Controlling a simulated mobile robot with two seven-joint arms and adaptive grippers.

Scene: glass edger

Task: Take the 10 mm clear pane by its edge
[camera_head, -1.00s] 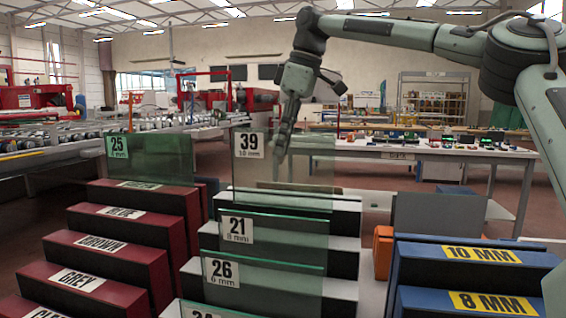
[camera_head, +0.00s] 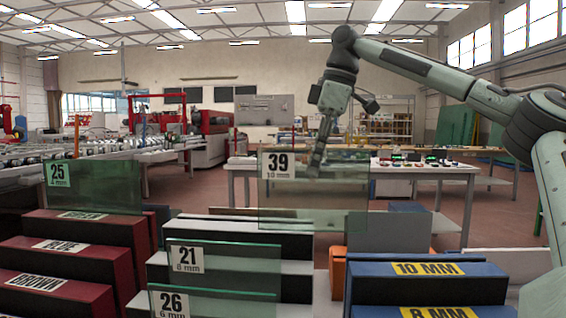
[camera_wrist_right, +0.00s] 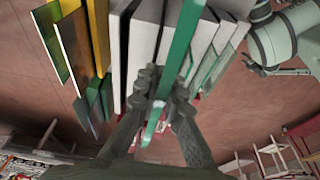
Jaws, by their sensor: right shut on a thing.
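The 10 mm clear pane (camera_head: 330,200) is a see-through greenish sheet labelled "39 10 mm", upright in the middle of the head view. My right gripper (camera_head: 316,170) reaches down to its upper part and is shut on it. In the right wrist view the two fingers of the gripper (camera_wrist_right: 160,100) close on the pane's green edge (camera_wrist_right: 182,45). The pane stands offset to the right of panes 21 (camera_head: 225,257) and 26 (camera_head: 215,303). Its lower edge overlaps the stepped black and white rack (camera_head: 240,238); I cannot tell whether they touch. My left gripper is out of view.
Pane 25 (camera_head: 105,187) stands over the dark red stepped rack (camera_head: 75,232) at left. The blue stepped rack (camera_head: 480,285), labelled 10 MM and 8 MM, is at right, beside an orange thing (camera_head: 337,270). A long work table (camera_head: 425,171) is behind. Open floor lies between.

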